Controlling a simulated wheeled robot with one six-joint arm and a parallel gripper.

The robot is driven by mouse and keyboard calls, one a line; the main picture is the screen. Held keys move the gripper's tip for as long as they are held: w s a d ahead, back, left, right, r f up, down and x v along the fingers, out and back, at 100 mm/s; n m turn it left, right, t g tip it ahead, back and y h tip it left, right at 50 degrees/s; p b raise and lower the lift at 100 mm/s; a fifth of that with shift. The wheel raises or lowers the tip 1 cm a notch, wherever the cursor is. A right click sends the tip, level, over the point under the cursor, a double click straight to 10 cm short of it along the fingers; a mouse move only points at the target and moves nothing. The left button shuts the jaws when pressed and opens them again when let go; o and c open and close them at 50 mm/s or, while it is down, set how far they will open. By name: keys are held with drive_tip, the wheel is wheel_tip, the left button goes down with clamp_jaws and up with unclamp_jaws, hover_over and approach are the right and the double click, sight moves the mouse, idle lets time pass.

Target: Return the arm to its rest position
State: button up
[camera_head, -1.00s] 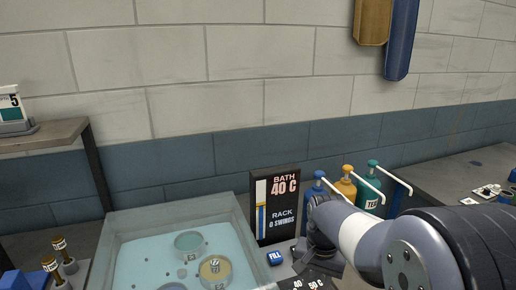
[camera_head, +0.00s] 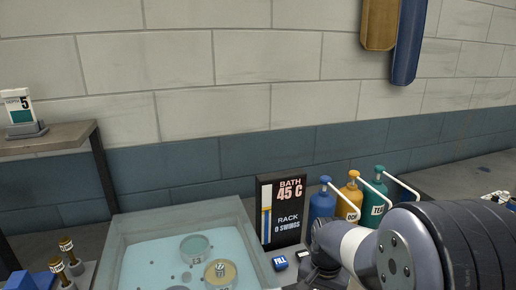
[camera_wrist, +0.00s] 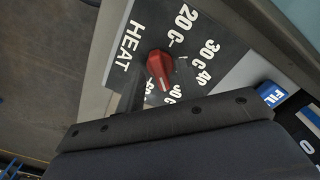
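My arm comes in at the lower right of the head view. Its end reaches down beside the bath display, and the fingers are hidden there. In the wrist view my gripper (camera_wrist: 158,78) is over the heat panel (camera_wrist: 127,40). Its two dark fingers stand apart on either side of the red heat knob (camera_wrist: 159,66), with a gap seen around the knob. The panel carries a HEAT label and temperature marks. The bath display (camera_head: 281,212) reads BATH 45 C and RACK 0 SWINGS.
The water bath (camera_head: 131,268) with round dishes is left of the display. A blue FILL button (camera_head: 279,263) is close by my arm. Blue (camera_head: 322,205), orange (camera_head: 350,198) and teal (camera_head: 377,203) pump bottles stand behind the arm. A shelf (camera_head: 50,136) is at far left.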

wheel_tip(320, 180, up, 10)
wheel_tip(320, 180, down, 10)
drive_tip(key=shift+s+f, duration=0.1)
drive_tip(key=shift+f, duration=0.1)
drive_tip(key=shift+r+n, duration=0.1)
drive_tip(key=shift+n, duration=0.3)
drive_tip(key=n, duration=0.4)
drive_tip(key=shift+n, duration=0.3)
drive_tip(key=n, duration=0.4)
drive_tip(key=shift+n+p, duration=0.3)
